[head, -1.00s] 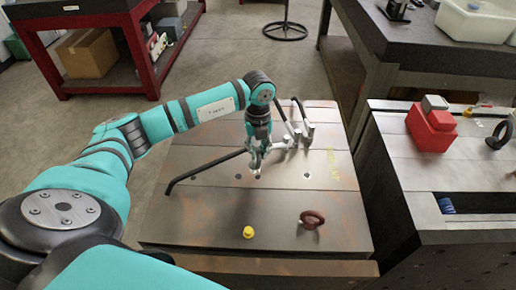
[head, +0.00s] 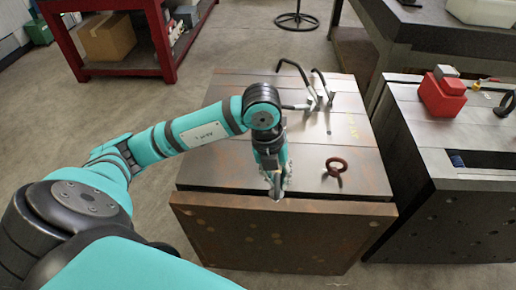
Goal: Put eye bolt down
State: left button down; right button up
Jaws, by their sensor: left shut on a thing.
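A rusty brown ring-shaped eye bolt (head: 336,167) lies on top of the mould base (head: 225,178), near its front edge. My left gripper (head: 277,190) points down at the front edge of the same top, left of that eye bolt and apart from it. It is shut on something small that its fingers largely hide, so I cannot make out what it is. The small yellow piece seen earlier on the top does not show now. My right gripper is not in view.
Bent dark bars (head: 320,85) stand at the back of the mould base. A second block (head: 425,135) at the right carries a red box (head: 443,95) and a dark ring (head: 505,104). The top right of the eye bolt is clear. A red shelf unit stands at back left.

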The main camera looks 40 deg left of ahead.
pick_arm(q)
jog(key=w+a+f+p, duration=0.3)
jog(key=w+a+f, duration=0.2)
jog(key=w+a, duration=0.4)
jog(key=w, duration=0.4)
jog(key=shift+a+f+p, duration=0.15)
jog(key=shift+p, duration=0.25)
jog(key=c, duration=1.3)
grip_release()
jog(key=shift+s, duration=0.1)
jog(key=shift+c, duration=0.2)
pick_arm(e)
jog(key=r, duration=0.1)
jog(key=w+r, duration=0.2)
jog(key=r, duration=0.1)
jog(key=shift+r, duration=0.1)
pick_arm(q)
notch_tip(320, 180, up, 12)
jog(key=s+a+b, duration=0.1)
jog(key=a+b, duration=0.1)
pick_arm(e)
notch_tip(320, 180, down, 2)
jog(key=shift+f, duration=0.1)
pick_arm(q)
jog(key=shift+s, duration=0.1)
